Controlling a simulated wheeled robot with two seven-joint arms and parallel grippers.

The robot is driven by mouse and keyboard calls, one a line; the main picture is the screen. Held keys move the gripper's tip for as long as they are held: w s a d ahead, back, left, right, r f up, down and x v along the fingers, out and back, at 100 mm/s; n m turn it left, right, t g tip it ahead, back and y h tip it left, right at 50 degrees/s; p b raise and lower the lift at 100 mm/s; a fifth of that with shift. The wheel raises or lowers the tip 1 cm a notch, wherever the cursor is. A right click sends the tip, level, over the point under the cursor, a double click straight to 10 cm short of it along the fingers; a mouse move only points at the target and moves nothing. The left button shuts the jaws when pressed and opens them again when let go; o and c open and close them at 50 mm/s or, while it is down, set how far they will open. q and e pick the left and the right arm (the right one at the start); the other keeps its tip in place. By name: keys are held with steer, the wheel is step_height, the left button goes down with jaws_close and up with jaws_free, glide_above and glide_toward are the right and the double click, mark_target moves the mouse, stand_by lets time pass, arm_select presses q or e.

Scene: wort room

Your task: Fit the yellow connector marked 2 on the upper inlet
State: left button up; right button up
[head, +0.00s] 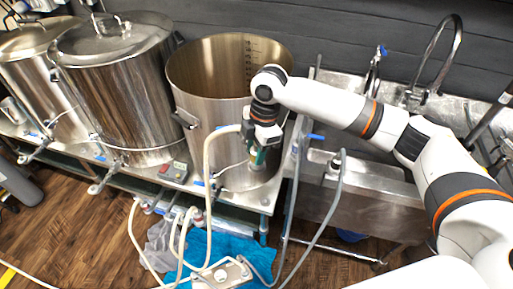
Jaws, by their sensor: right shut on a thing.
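My right gripper (262,142) is in front of the lower front wall of the open steel kettle (200,110). It is shut on the end of a pale hose (208,175), which arches out to its left and hangs to the floor. The fitting between the fingers is mostly hidden, and I cannot make out a yellow colour or a 2 on it. A small green part (258,157) shows just below the fingers. I cannot pick out the upper inlet; the gripper covers that part of the kettle. My left gripper is out of view.
Two lidded kettles (118,85) stand to the left on a steel bench with valves along its front. A sink (345,200) with tall taps is at the right. Below, more hoses run to a small pump unit (222,274) near a blue cloth (240,248).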

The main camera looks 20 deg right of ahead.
steer(key=shift+f, duration=0.15)
steer(key=o, duration=1.1)
steer(key=shift+o, duration=0.2)
